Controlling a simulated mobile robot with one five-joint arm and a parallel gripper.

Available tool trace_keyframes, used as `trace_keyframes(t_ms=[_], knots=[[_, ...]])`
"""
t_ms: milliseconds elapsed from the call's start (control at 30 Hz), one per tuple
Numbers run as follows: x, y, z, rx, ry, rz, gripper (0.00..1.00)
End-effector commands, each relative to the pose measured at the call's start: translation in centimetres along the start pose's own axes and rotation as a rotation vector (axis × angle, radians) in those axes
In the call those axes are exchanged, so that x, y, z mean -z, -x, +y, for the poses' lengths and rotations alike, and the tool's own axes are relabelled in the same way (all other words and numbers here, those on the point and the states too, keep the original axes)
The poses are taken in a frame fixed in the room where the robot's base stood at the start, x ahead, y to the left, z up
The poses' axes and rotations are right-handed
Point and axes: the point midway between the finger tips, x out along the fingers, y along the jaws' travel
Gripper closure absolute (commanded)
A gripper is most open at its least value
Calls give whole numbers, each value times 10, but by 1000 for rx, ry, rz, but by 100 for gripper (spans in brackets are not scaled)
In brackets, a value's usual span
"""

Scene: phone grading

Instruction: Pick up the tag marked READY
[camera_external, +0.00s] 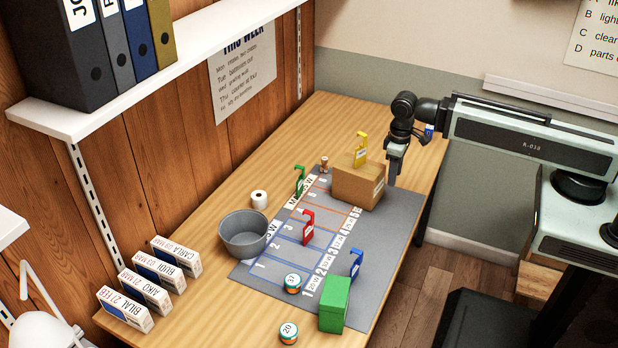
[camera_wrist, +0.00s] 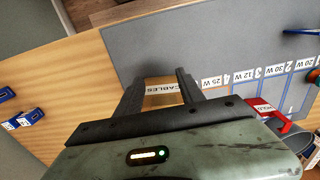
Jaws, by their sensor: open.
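Several coloured tags stand upright in the external view: a yellow tag (camera_external: 361,146) on top of a cardboard box (camera_external: 352,186), a green tag (camera_external: 299,182), a red tag (camera_external: 308,227) and a blue tag (camera_external: 355,264) on the grey mat (camera_external: 408,213). I cannot read READY on any of them. My gripper (camera_external: 392,182) is open and empty, pointing down just right of the box. In the wrist view my gripper (camera_wrist: 159,76) has the box's CABLES label (camera_wrist: 172,88) beyond its fingers.
A shelf of binders (camera_external: 72,58) overhangs the left.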

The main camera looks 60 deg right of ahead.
Motion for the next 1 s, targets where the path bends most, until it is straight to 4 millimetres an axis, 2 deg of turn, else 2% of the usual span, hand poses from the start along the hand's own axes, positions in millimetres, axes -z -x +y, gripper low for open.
trace_keyframes(t_ms=[367,467,567,700,867,933,1000], knots=[[4,1,-2,11,-12,-6,70],[23,9,-18,82,-89,-51,70],[50,24,-44,199,-218,-144,70],[81,50,-78,342,-378,-296,70],[115,88,-107,463,-516,-483,70],[131,74,-97,520,-667,-556,70],[147,75,-87,571,-808,-631,70]])
